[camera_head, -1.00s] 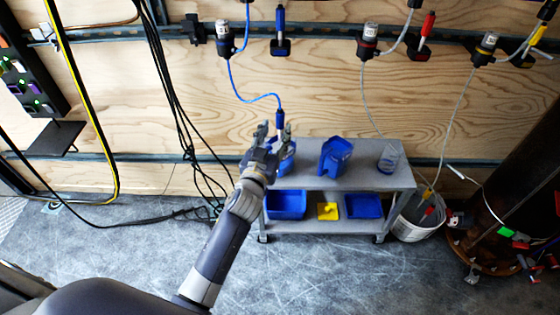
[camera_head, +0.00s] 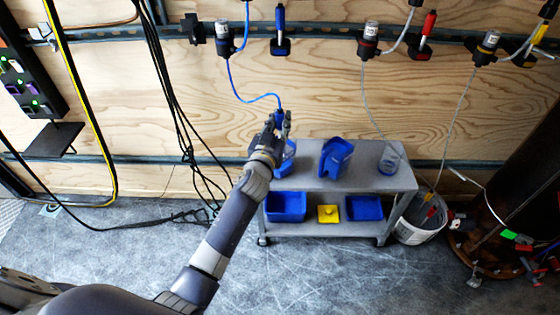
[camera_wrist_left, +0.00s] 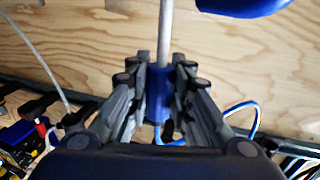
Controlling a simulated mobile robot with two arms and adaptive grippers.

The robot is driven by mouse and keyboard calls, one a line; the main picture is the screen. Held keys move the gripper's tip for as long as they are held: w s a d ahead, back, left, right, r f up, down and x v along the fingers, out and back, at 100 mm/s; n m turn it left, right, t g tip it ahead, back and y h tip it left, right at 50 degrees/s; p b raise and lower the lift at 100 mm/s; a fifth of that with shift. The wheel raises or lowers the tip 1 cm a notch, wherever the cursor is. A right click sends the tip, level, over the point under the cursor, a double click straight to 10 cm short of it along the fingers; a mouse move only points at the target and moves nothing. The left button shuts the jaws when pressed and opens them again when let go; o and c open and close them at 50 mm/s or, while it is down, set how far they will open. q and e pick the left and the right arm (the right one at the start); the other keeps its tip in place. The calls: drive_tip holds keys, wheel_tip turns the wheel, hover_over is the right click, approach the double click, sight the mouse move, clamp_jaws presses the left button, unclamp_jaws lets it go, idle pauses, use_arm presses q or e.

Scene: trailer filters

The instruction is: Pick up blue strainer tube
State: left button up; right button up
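The blue strainer tube runs as a thin blue hose (camera_head: 258,98) from the left filter down to a blue end piece (camera_head: 279,117). My left gripper (camera_head: 281,126) is at this end piece, above the shelf. In the left wrist view the blue end piece (camera_wrist_left: 159,92), with a grey rod above it, stands between the two fingers. The left gripper (camera_wrist_left: 162,72) looks shut on it, with the fingers close on both sides; the exact contact is hard to see. My right gripper is not in view.
A white bucket (camera_head: 420,222) stands right. Black cables hang left.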

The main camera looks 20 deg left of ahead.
use_arm(q)
clamp_jaws()
drive_tip(key=shift+r, duration=0.1)
